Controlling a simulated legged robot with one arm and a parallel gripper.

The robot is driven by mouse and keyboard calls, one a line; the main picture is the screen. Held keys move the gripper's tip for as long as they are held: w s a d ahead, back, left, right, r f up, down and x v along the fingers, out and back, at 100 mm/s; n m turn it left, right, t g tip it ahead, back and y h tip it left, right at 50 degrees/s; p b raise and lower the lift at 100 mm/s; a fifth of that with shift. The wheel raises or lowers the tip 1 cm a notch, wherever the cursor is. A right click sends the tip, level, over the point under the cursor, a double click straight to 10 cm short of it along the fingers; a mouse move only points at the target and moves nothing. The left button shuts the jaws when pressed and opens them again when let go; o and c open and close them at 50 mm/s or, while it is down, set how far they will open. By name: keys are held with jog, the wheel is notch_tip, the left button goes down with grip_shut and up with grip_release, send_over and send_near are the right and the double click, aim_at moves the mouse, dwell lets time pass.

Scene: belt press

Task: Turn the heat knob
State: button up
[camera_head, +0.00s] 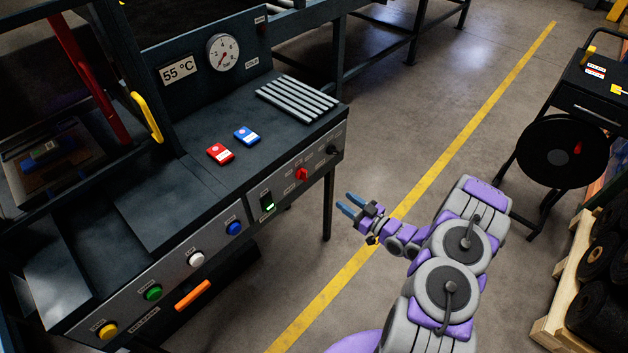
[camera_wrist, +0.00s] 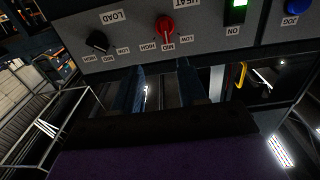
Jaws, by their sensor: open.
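The heat knob (camera_head: 302,174) is a small red knob on the sloping grey front panel of the press. In the wrist view, where the panel appears upside down, the red knob (camera_wrist: 165,26) sits by the HEAT label with LOW, MID and HIGH marks around it. Its bar seems to lie close to the MID mark. My gripper (camera_head: 349,203) is open and empty, in the air to the right of the panel. In the wrist view my two fingers (camera_wrist: 163,90) point at the panel below the knob, apart from it.
The black load knob (camera_head: 332,150) sits beside the heat knob. A green-lit switch (camera_head: 267,202) and a blue button (camera_head: 234,228) are on its other side. A red block (camera_head: 220,153) and a blue block (camera_head: 246,135) lie on the press top. Floor beside my arm is clear.

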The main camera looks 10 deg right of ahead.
jog(key=b, duration=0.1)
send_near(307, 178)
jog(key=b+x, duration=0.2)
jog(key=x, duration=0.6)
jog(key=shift+r, duration=0.1)
jog(key=shift+w+a, duration=0.15)
jog(key=shift+a, duration=0.35)
jog(key=shift+d, duration=0.45)
jog(key=shift+c, duration=0.2)
jog(key=shift+d, duration=0.2)
jog(key=c, duration=0.3)
jog(key=shift+a, duration=0.35)
grip_shut()
